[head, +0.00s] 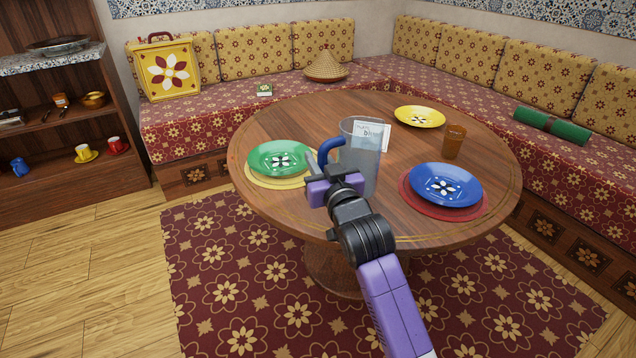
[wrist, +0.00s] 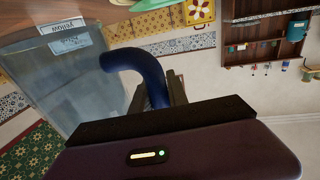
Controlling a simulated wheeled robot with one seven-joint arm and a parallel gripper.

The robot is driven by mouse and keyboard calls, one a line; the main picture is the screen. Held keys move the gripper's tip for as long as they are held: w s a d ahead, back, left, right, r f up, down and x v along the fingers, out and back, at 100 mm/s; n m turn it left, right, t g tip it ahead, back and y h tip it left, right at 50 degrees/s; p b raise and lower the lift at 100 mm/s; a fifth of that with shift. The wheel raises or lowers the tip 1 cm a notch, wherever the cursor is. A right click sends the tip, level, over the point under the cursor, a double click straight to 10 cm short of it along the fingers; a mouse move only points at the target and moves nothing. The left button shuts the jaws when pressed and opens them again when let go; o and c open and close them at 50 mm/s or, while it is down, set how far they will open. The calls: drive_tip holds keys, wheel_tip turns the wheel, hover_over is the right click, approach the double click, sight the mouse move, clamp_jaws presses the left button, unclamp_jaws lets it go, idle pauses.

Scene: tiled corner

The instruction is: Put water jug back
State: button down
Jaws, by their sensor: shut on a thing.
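The water jug (head: 361,158) is a clear, bluish container with a blue handle and a white label, upright at the round wooden table (head: 300,122). I cannot tell whether its base touches the tabletop. My gripper (head: 322,178) is at the left of the jug, shut on its blue handle. In the wrist view the curved blue handle (wrist: 146,72) runs down between the fingers, and the clear jug body (wrist: 65,70) fills the left side. My arm hides part of the jug's lower side in the head view.
A green plate (head: 279,159) lies left of the jug, a blue plate (head: 445,184) right, and a yellow plate (head: 420,117) behind. A brown cup (head: 454,142) stands on the right. Cushioned benches (head: 200,122) surround the back. A wooden shelf (head: 60,196) with dishes stands far left.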

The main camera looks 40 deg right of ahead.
drive_tip(key=shift+f+b, duration=0.85)
drive_tip(key=shift+f, duration=1.95)
drive_tip(key=c, duration=1.3)
unclamp_jaws()
drive_tip(key=shift+f, duration=0.1)
